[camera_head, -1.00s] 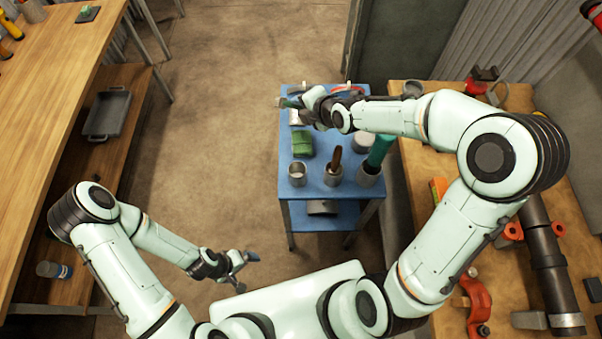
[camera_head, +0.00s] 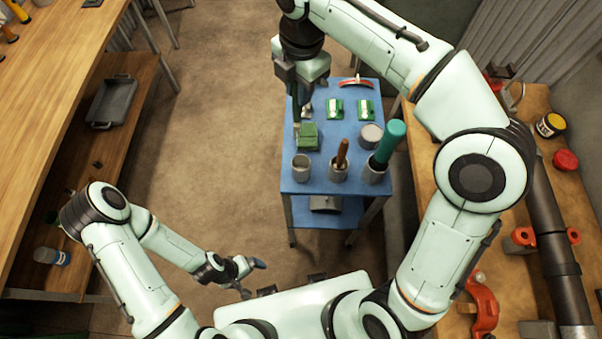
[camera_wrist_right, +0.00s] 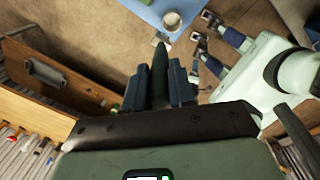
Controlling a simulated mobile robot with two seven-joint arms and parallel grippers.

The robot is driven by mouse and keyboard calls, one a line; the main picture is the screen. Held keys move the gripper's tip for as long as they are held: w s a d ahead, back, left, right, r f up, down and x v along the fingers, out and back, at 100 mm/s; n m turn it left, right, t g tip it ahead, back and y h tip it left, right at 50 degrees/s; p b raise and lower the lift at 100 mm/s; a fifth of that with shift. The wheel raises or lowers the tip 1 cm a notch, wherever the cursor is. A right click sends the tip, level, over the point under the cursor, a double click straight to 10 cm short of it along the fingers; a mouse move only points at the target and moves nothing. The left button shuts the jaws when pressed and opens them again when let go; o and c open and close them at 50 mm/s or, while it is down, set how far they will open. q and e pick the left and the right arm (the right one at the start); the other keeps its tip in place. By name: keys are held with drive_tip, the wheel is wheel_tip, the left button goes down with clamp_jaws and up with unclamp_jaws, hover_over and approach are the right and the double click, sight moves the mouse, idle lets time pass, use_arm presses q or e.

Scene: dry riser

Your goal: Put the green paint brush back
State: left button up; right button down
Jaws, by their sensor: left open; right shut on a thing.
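My right gripper (camera_head: 303,112) points down over the left side of the blue cart top (camera_head: 325,184). It is shut on the slim green paint brush, whose green part (camera_wrist_right: 160,62) shows between the fingers in the right wrist view. In the head view the brush is mostly hidden by the gripper. A grey cup (camera_head: 301,168) that looks empty stands at the cart's front left; a cup also shows past the brush in the wrist view (camera_wrist_right: 172,20). My left gripper (camera_head: 245,270) is open and empty, low and left of the cart.
A cup with a brown handle (camera_head: 342,152) and a cup with a teal cylinder (camera_head: 388,142) stand right of the empty cup. A grey can (camera_head: 371,136), a green block (camera_head: 307,136) and two green-white items (camera_head: 335,110) are behind. A workbench (camera_head: 541,118) borders the right.

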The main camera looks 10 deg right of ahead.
drive_tip(key=shift+s+r, duration=0.45)
drive_tip(key=shift+s, duration=0.05)
use_arm(q)
drive_tip(key=s+f+b, duration=0.3)
drive_tip(key=f+b, duration=0.1)
drive_tip(key=f, duration=0.2)
drive_tip(key=shift+s+b, duration=0.35)
drive_tip(key=shift+b, duration=0.05)
use_arm(e)
wheel_tip(320, 180, down, 20)
drive_tip(key=shift+s+d+r+g, duration=0.15)
drive_tip(key=shift+r+g, duration=0.1)
drive_tip(key=shift+g, duration=0.05)
use_arm(q)
drive_tip(key=shift+g, duration=0.3)
use_arm(e)
drive_tip(key=c, duration=0.9)
unclamp_jaws()
drive_tip(key=shift+c, duration=0.2)
